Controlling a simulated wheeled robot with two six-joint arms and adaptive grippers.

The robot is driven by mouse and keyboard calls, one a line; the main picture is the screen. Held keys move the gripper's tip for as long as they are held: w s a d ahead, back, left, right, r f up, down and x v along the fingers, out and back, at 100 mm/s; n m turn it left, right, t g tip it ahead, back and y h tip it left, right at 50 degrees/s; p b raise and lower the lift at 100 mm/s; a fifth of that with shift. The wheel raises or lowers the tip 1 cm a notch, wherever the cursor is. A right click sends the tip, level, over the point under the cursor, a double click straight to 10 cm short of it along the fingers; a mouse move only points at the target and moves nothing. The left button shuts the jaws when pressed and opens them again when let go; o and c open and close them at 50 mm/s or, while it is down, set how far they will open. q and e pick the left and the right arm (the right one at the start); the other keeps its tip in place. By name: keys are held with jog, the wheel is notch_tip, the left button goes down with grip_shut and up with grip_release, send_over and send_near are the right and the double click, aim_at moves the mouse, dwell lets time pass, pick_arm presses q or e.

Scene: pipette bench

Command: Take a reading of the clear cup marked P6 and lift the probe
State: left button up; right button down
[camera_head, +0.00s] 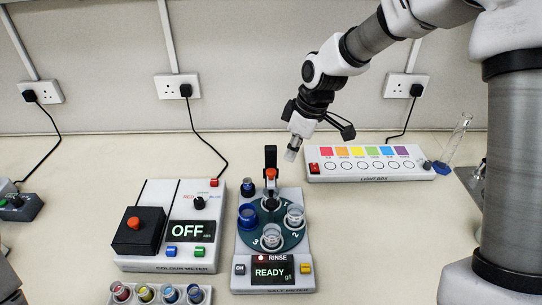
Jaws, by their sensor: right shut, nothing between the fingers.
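The salt meter (240,270) stands on the bench in the middle, its display (270,273) reading READY g/l. On its dark green turntable (256,235), marked with numbers, stand a blue cup (247,217) and two clear cups, one at the right (295,216) and one at the front (271,238). No P6 mark can be read on them. A black probe holder with an orange top (270,174) stands upright at the back of the turntable. My right gripper (292,153) is shut and empty, above and behind the meter, apart from it. My left gripper is out of view.
The colour meter (180,190), display OFF, stands left of the salt meter. A rack of coloured vials (160,299) is at the front. The light box (365,176) lies at the back right, near a clear cylinder (456,140). The bench right of the salt meter is clear.

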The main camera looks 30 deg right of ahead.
jog(key=v, duration=0.8)
jog(key=shift+s, duration=0.15)
